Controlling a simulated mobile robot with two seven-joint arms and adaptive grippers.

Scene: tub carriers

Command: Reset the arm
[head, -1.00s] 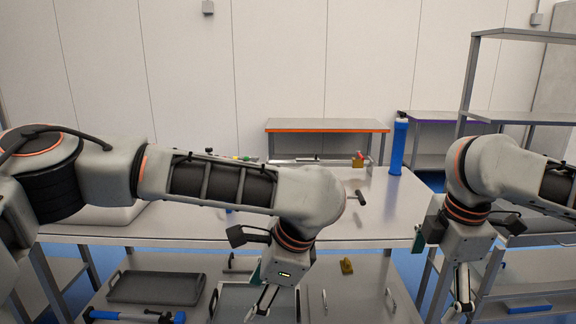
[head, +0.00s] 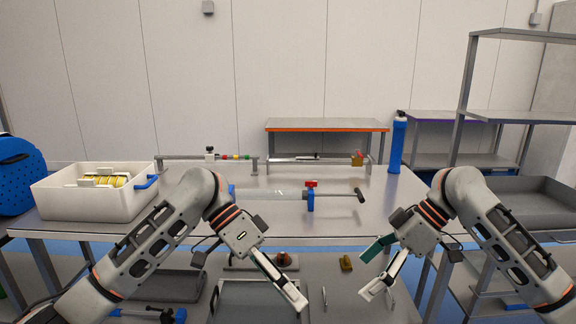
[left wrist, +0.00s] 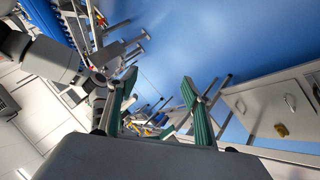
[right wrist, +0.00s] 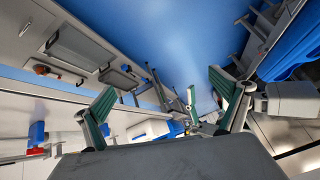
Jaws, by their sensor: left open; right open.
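My left gripper (head: 292,285) hangs in front of the table's near edge in the head view, with its arm bent up from the lower left. It is empty, and its green-padded fingers stand apart in the left wrist view (left wrist: 155,112). My right gripper (head: 374,268) is to the right of it, also in front of the table, with its arm coming from the lower right. It is open and empty, with fingers spread in the right wrist view (right wrist: 165,105). Neither gripper touches anything that I can see.
A white tub (head: 95,205) with yellow items stands on the table (head: 385,215) at left. A clear cylinder with a blue-and-red fitting (head: 311,197) lies mid-table. A blue cylinder (head: 397,145) stands at the back right. A grey shelf rack (head: 520,120) is at right.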

